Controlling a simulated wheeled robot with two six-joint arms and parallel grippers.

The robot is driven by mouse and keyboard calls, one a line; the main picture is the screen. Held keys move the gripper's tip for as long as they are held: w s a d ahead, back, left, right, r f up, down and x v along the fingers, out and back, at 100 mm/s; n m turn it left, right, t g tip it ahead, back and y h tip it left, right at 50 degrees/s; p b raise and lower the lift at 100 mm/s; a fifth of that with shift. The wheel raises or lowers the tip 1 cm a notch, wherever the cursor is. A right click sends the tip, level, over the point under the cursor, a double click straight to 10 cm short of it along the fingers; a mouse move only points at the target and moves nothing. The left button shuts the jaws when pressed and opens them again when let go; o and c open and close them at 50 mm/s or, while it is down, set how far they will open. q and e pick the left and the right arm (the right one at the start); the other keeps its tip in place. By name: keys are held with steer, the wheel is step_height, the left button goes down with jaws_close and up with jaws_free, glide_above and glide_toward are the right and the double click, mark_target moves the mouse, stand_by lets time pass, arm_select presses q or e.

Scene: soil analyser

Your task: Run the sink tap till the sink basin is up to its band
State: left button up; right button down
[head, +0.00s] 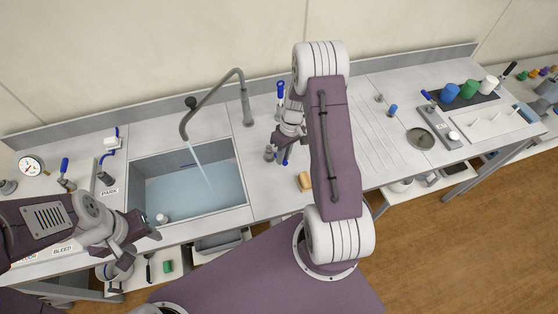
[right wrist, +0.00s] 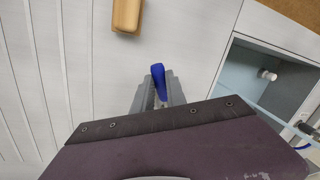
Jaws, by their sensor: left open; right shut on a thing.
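The sink basin (head: 240,160) is grey and holds pale blue water (head: 195,190), with bare wall above the water. I cannot clearly make out its band. A stream falls from the curved grey sink tap (head: 214,92) into the water. My right gripper (head: 281,158) is right of the basin, shut on a blue-handled lever; the blue handle (right wrist: 158,82) shows between the jaws (right wrist: 158,97) in the right wrist view. My left gripper (head: 143,238) is open and empty near the basin's front left corner.
A tan block (head: 305,181) lies near the right gripper. Another blue-topped lever (head: 280,92) stands behind it. A small white piece (head: 162,218) is in the basin's front left corner. A gauge (head: 30,167) is at left; coloured cups (head: 469,88) stand on the right.

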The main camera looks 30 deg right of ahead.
steer(key=d+n, duration=0.1)
steer(key=w+n+b, duration=0.1)
steer(key=n, duration=0.1)
steer(key=d+n, duration=0.1)
steer(key=shift+w+d+g, duration=0.2)
steer(key=shift+d+g, duration=0.1)
steer(key=shift+g, duration=0.1)
steer(key=shift+w+d+n+g+h+b, duration=0.2)
steer(key=shift+w+d+n, duration=0.25)
steer(key=shift+n, duration=0.65)
steer(key=shift+w+d+n+g+h+b, duration=0.1)
steer(key=shift+w+d+n+h+b, duration=0.3)
steer(key=shift+n, duration=0.7)
steer(key=shift+w+r, duration=0.1)
steer(key=c, duration=1.3)
jaws_free()
steer(key=shift+c, duration=0.2)
step_height(320, 180, up, 9)
steer(key=w+d+b, duration=0.1)
steer(key=shift+w+b, duration=0.15)
steer(key=shift+b, duration=0.15)
steer(key=shift+a, duration=0.1)
